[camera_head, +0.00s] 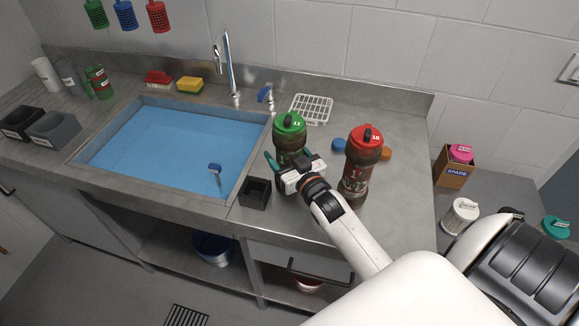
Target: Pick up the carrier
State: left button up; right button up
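I cannot tell for sure which thing is the carrier. A small open black box (255,194) stands on the steel counter right of the sink. A white wire rack (311,108) lies farther back. My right gripper (290,163) is at a green-capped bottle (290,125) marked 11, with a teal finger on its left side. The gripper hides the bottle's lower part, and I cannot tell whether the fingers press on it. A red-capped bottle (363,162) marked 10 stands just right of the gripper. My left gripper is not in view.
A blue-lined sink (165,150) fills the middle left, with a blue-headed brush (215,172) in it. Dark bins (55,131) and bottles stand at the far left. A blue lid (339,145) lies behind the red-capped bottle. A SPARE box (454,166) stands at right.

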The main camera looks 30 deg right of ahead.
jog(key=c, duration=0.9)
jog(key=shift+r, duration=0.1)
